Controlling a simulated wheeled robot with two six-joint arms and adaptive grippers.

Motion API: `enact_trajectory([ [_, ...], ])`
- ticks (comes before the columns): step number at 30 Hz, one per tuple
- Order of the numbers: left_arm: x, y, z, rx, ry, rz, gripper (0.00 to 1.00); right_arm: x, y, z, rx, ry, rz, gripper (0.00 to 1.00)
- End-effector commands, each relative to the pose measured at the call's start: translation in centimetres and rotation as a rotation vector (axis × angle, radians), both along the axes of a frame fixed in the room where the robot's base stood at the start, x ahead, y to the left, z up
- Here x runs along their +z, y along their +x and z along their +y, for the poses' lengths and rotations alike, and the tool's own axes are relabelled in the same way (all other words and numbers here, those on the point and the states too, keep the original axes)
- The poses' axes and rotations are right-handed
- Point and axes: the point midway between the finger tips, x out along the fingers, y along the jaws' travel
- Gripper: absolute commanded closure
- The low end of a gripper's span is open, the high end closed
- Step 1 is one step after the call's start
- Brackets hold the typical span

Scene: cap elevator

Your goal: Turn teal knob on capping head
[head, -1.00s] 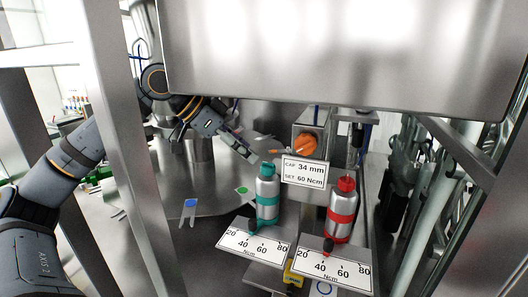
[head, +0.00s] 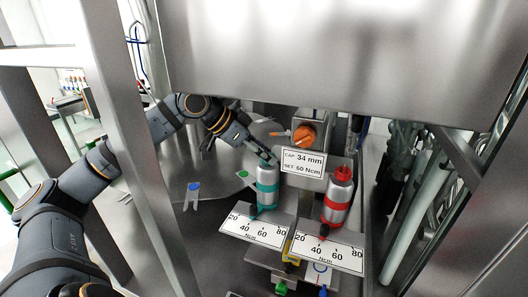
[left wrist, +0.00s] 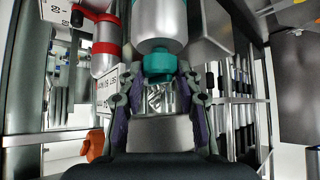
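The teal knob sits on top of the silver capping head with a teal band (head: 267,186); in the head view my gripper partly covers it. In the left wrist view the teal knob (left wrist: 160,66) shows upside down below its silver body (left wrist: 160,25). I cannot tell whether either finger touches. My right gripper is not in view.
A red-banded head (head: 338,200) stands just right, and an orange knob (head: 303,135) behind. A label card (head: 303,161) stands close to the gripper. Two scale plates (head: 254,231) lie in front. A metal housing (head: 340,60) hangs above, and a frame post (head: 130,150) stands left.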

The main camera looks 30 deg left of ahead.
Motion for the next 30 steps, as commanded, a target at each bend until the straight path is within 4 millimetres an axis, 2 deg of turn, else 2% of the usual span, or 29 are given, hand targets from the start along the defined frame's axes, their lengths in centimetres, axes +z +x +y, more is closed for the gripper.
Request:
enact_trajectory([
  [1,0.02,0.02,0.04,0.001,0.001,0.000,0.84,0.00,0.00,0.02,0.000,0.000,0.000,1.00],
  [4,0.03,0.02,0.05,0.001,0.001,-0.001,0.97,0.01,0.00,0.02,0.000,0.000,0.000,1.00],
  [10,-0.18,-0.03,-0.04,0.066,0.004,-0.002,0.97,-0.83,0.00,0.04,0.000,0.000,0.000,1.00],
  [19,0.06,-0.02,-0.04,0.091,0.000,-0.001,0.97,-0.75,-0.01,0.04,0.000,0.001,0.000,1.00],
  [20,0.06,-0.02,-0.04,0.091,0.000,-0.001,0.63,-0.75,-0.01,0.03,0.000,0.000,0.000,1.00],
  [21,0.07,-0.02,-0.03,0.091,0.000,-0.001,0.58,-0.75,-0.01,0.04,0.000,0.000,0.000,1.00],
  [24,0.06,-0.02,-0.03,0.090,0.000,-0.001,0.44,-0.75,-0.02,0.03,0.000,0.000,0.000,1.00],
  [30,0.05,-0.03,-0.04,0.090,0.000,-0.001,0.43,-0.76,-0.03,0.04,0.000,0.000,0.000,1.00],
])
